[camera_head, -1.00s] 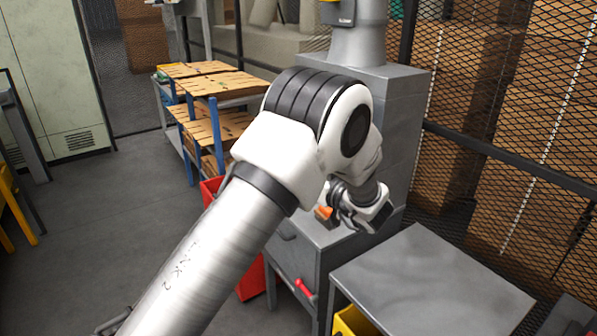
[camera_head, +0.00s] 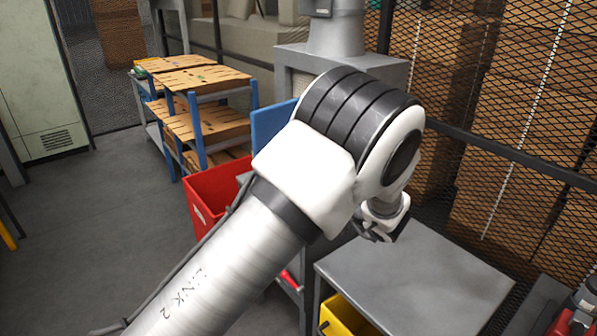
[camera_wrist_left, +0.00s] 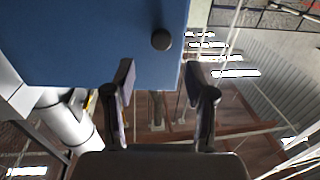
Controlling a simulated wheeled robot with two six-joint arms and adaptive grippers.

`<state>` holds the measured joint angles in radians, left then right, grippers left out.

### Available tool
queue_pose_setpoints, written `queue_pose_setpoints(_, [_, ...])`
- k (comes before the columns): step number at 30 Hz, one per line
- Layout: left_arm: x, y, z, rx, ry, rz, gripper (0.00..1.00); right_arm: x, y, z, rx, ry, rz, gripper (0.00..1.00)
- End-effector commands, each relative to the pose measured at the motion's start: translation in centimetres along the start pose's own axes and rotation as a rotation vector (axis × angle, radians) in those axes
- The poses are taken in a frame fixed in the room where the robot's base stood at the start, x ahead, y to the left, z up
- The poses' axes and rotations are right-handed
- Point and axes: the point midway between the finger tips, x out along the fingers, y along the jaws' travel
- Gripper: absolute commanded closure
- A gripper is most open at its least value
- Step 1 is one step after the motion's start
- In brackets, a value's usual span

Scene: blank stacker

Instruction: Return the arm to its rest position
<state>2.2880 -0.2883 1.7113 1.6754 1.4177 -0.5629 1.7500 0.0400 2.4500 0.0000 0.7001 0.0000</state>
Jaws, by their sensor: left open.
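My left arm comes in from the lower left in the head view. Its left gripper (camera_head: 380,226) hangs at the far end above the grey tabletop, partly hidden by my own wrist. In the left wrist view the two fingers of the left gripper (camera_wrist_left: 160,85) stand apart with nothing between them. A blue panel (camera_wrist_left: 80,40) with a round black knob (camera_wrist_left: 161,39) fills the upper left of that view, beyond the fingers. I cannot tell whether anything touches it.
A grey table (camera_head: 430,285) stands below the gripper, with a yellow bin (camera_head: 345,318) under it. A red bin (camera_head: 212,190) is left of the arm. A shelf with cardboard boxes (camera_head: 205,80) stands behind. Mesh fencing (camera_head: 470,110) runs along the right. Open floor lies at left.

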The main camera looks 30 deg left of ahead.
Motion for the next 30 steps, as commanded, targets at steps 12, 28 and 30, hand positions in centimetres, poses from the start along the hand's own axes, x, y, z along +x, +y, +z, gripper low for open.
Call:
queue_pose_setpoints(12, [0.3, -0.3, 2.0, 0.035, -0.012, -0.006, 0.45, 0.0, 0.0, 0.0, 0.0, 0.0, 0.0, 0.6])
queue_pose_setpoints(28, [-4.3, -20.2, 38.1, 0.908, -0.727, 0.75, 0.45, 0.0, 0.0, 0.0, 0.0, 0.0, 0.0, 0.6])
queue_pose_setpoints(30, [-8.3, -24.1, 39.7, 0.963, -0.919, 0.87, 0.45, 0.0, 0.0, 0.0, 0.0, 0.0, 0.0, 0.6])
